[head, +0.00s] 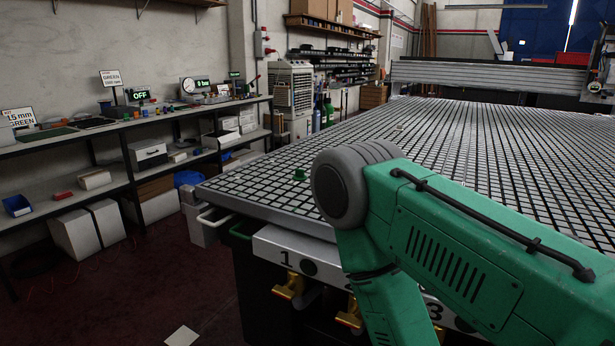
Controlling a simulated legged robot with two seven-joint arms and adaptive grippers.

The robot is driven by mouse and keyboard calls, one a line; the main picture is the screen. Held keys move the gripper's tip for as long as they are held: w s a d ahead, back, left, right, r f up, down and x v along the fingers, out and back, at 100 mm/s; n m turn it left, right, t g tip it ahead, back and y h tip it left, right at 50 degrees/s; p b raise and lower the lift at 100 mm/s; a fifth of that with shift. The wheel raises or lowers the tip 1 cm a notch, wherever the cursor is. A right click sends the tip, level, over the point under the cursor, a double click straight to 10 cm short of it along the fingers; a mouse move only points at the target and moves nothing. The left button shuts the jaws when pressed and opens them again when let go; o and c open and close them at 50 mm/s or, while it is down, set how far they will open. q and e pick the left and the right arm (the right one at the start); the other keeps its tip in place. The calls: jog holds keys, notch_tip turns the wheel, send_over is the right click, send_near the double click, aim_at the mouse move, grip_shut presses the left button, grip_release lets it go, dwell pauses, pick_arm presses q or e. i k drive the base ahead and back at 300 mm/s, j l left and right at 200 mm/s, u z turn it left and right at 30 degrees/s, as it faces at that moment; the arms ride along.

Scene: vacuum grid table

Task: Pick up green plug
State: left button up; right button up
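A small green plug (299,175) sits on the vacuum grid table (225,192), near its left front corner. It stands on the grid, just left of my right arm's grey joint, with a gap between them. My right arm comes in from the right, in front of the table, and bends down out of the bottom of the view. My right gripper is out of view, and so is my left gripper. The arm hides part of the table's front edge and grid.
Yellow-handled valves (289,287) sit below the numbered front panel (290,252). A shelf bench (60,180) with signs, gauges and small parts runs along the left wall. A gantry beam (480,75) crosses the table's far end. The visible grid around the plug is clear.

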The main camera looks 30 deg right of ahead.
aim_at(299, 176)
jog(key=z, duration=1)
jog(key=i+j+z, duration=0.15)
jog(key=z, duration=0.2)
jog(key=i+j+z, duration=0.15)
jog(key=z, duration=0.2)
jog(key=i+j+z, duration=0.1)
jog(key=j+z, duration=0.15)
jog(key=z, duration=0.15)
